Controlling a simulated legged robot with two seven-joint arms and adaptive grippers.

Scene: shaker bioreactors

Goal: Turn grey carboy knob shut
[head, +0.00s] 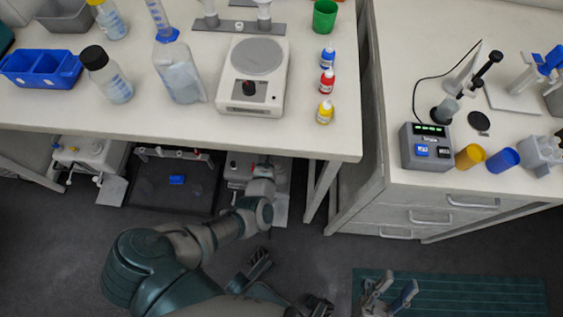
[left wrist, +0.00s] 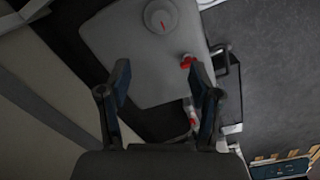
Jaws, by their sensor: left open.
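A light grey body, which looks like the carboy (left wrist: 150,62), fills the upper middle of the left wrist view. A round grey cap (left wrist: 160,16) with a red mark sits on its top, and a small red part (left wrist: 187,62) is at its right edge. I cannot tell which is the knob. My left gripper (left wrist: 164,75) is open, its two dark fingers apart and nothing visibly held between them. In the head view my left arm reaches under the bench. My right gripper (head: 390,288) is open and empty above the green mat.
The white bench (head: 330,145) overhangs my left arm's reach. A dark tray (head: 160,195) and white equipment (head: 90,155) stand beneath it. A drawer cabinet (head: 400,210) stands to the right. A green mat (head: 470,292) lies on open floor.

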